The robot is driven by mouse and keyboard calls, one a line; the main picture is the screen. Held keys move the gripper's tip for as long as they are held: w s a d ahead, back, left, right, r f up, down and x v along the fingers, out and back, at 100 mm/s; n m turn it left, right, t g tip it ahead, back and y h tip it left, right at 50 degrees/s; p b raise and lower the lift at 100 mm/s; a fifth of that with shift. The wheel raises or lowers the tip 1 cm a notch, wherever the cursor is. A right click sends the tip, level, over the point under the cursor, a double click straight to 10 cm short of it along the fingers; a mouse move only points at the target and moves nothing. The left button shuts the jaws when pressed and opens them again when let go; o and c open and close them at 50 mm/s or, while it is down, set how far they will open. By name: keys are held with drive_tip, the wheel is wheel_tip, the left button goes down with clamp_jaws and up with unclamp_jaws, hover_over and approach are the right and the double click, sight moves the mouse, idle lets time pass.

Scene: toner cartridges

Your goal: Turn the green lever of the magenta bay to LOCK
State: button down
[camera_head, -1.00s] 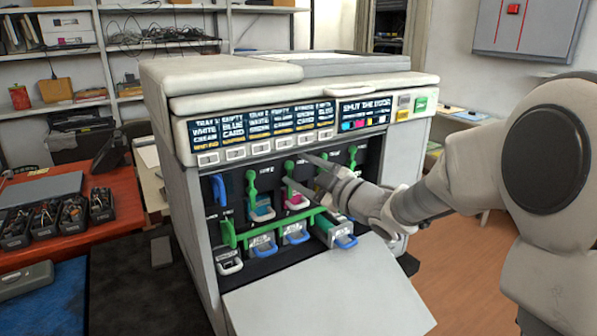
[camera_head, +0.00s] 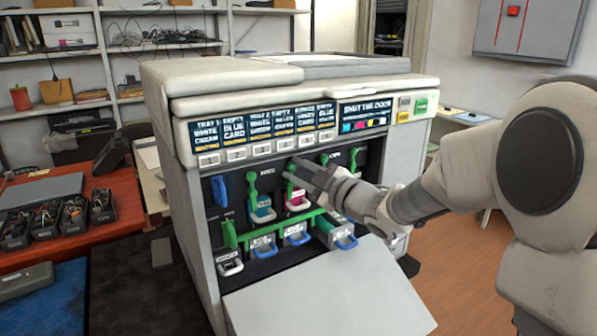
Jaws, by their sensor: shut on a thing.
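The magenta bay's cartridge (camera_head: 297,199) sits in the upper row of the open printer, with a magenta face and a pale handle. Its green lever (camera_head: 291,186) stands about upright above it. My gripper (camera_head: 291,167) reaches in from the right and is shut on the upper part of this lever. The fingers partly hide the lever's top. The lettering around the lever is too small to read.
A cyan cartridge (camera_head: 262,207) with an upright green lever (camera_head: 252,183) is just left. A green bar (camera_head: 275,229) runs below, above several blue-handled units. One grey box (camera_head: 335,232) sticks out lower right. The grey door (camera_head: 325,290) hangs open in front.

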drive_tip(key=shift+w+d+f, duration=0.1)
drive_tip(key=shift+d+f, duration=0.1)
drive_tip(key=shift+d, duration=0.05)
drive_tip(key=shift+a+f+n+b, duration=0.15)
drive_tip(key=shift+n+b, duration=0.35)
drive_tip(key=shift+b, duration=0.4)
drive_tip(key=shift+r+n+b, duration=0.2)
drive_tip(key=shift+n+b, duration=0.1)
drive_tip(key=shift+n, duration=0.2)
drive_tip(key=c, duration=0.6)
unclamp_jaws()
drive_tip(key=shift+c, duration=0.2)
drive_tip(key=shift+o, duration=0.4)
drive_tip(key=shift+a, duration=0.1)
drive_tip(key=shift+s, duration=0.2)
drive_tip(key=shift+s+r, duration=0.1)
